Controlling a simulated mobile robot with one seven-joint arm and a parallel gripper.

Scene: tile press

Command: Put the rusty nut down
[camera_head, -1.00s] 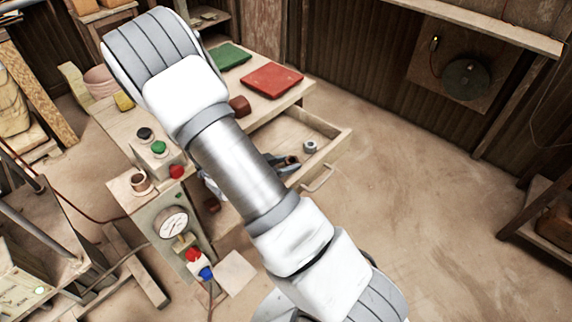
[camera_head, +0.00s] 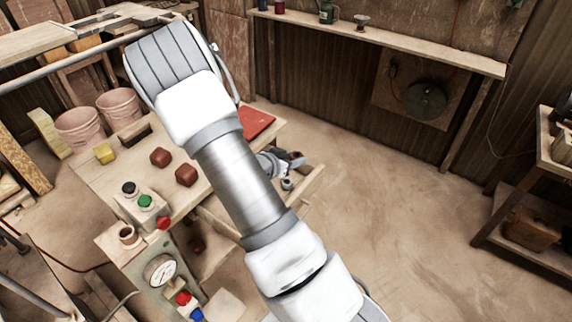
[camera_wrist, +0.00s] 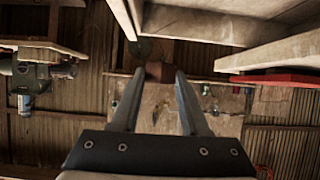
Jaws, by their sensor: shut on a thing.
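My gripper (camera_wrist: 160,76) is shut on the rusty nut (camera_wrist: 160,70), a small brown piece between the fingertips in the wrist view. In the head view my gripper (camera_head: 284,160) shows past my arm, up at the open drawer (camera_head: 312,187) at the bench's right side. The nut is small there and its outline is hard to make out. A grey nut (camera_head: 287,184) lies in the drawer, just below my gripper in the picture. My arm hides part of the drawer and bench.
The bench (camera_head: 112,178) carries dark red blocks (camera_head: 186,174), a yellow block (camera_head: 105,153) and a red plate (camera_head: 257,122). A control box with a green button (camera_head: 146,201) and a gauge (camera_head: 160,270) stand in front. The floor (camera_head: 400,230) to the right is clear.

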